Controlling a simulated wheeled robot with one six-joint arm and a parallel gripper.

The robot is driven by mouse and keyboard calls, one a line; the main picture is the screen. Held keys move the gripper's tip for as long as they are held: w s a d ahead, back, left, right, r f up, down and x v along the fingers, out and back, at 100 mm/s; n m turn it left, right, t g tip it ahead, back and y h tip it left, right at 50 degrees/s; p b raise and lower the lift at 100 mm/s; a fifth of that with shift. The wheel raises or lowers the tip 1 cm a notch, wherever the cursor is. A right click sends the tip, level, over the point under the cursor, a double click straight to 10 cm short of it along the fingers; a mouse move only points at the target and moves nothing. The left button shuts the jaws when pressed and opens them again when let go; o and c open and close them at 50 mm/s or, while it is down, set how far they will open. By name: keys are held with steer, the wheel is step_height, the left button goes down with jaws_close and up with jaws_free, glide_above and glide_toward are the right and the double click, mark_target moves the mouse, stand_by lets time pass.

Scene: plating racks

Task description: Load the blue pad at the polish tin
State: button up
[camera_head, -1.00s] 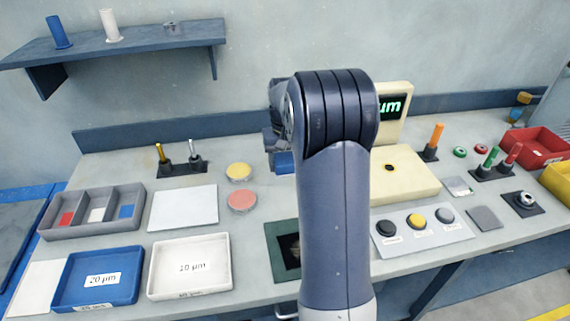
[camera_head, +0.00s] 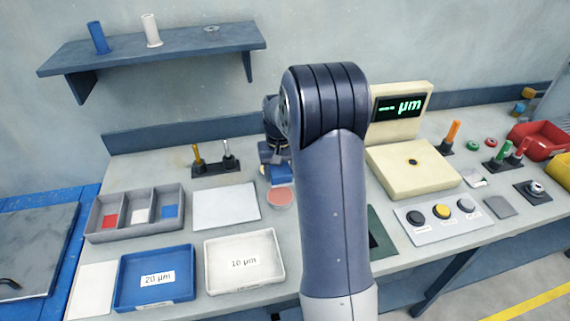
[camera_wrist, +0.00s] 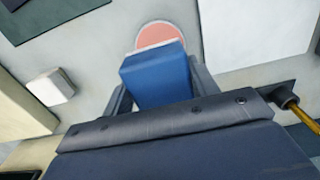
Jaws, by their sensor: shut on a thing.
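My gripper (camera_head: 275,166) is shut on a blue pad (camera_wrist: 155,78), a blue block with a pale layer at its far end. In the head view the blue pad (camera_head: 280,176) shows low at the gripper, just behind a round pink-topped tin (camera_head: 280,198). In the wrist view the pink top (camera_wrist: 158,35) lies just beyond the pad, partly hidden by it. I cannot tell whether the pad touches the tin or hangs above it. The yellow-topped tin seen earlier is hidden now, behind my gripper. No label shows which tin is polish.
A grey divided tray (camera_head: 135,228) holds red, white and blue pieces. A white sheet (camera_head: 226,207), a blue 20 µm tray (camera_head: 187,290) and a white 10 µm tray (camera_head: 277,277) lie nearby. Upright sticks (camera_head: 215,168) stand behind. A cream gauge (camera_head: 413,170) and buttons are right.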

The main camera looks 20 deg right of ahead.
mark_target(280, 196)
steer(key=shift+f+b, duration=2.2)
steer(key=shift+f, duration=0.85)
steer(key=shift+f+b, duration=0.3)
steer(key=shift+f, duration=0.25)
steer(key=shift+r+p, duration=2.6)
steer(key=shift+r, duration=1)
steer(key=shift+f, duration=0.1)
